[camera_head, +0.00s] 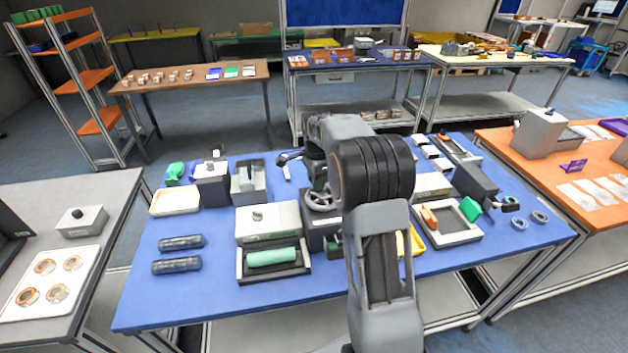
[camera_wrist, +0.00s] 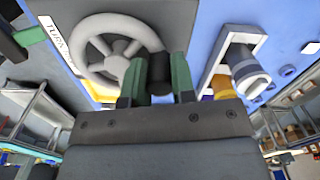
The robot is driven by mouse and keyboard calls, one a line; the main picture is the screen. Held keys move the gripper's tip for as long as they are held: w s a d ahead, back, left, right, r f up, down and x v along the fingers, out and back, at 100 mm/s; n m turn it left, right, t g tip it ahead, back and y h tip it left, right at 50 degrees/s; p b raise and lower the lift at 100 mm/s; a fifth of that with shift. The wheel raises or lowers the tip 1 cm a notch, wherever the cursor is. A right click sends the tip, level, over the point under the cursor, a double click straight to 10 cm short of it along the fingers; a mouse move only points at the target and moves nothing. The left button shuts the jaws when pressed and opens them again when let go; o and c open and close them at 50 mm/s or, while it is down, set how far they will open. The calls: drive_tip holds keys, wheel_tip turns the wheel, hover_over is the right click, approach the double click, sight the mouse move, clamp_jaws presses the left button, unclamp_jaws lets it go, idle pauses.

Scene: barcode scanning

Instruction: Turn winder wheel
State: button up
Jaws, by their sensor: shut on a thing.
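The grey spoked winder wheel (camera_head: 309,200) sits on a dark box (camera_head: 318,236) in the middle of the blue table, partly covered by my arm in the head view. In the wrist view the wheel (camera_wrist: 88,58) fills the upper left, beside a white label (camera_wrist: 57,40) with partly readable lettering. My gripper (camera_wrist: 158,80) has its two green fingers shut on a black round handle (camera_wrist: 158,68) at the wheel's lower right side. The handle's lower end is hidden by the gripper body. The fingers are mostly hidden in the head view.
A tray with a green cylinder (camera_head: 272,257) and a grey box (camera_head: 268,222) stand left of the wheel. Right are a yellow tray (camera_head: 416,240) and a grey-framed tray (camera_head: 458,236). Two dark cylinders (camera_head: 178,243) lie at left. The blue table's front left is clear.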

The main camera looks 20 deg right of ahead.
drive_tip(key=shift+d+m, duration=0.45)
drive_tip(key=shift+m, duration=0.65)
drive_tip(key=o, duration=0.9)
wheel_tip(320, 180, up, 14)
drive_tip(key=shift+f+b, duration=0.1)
drive_tip(key=shift+b, duration=0.25)
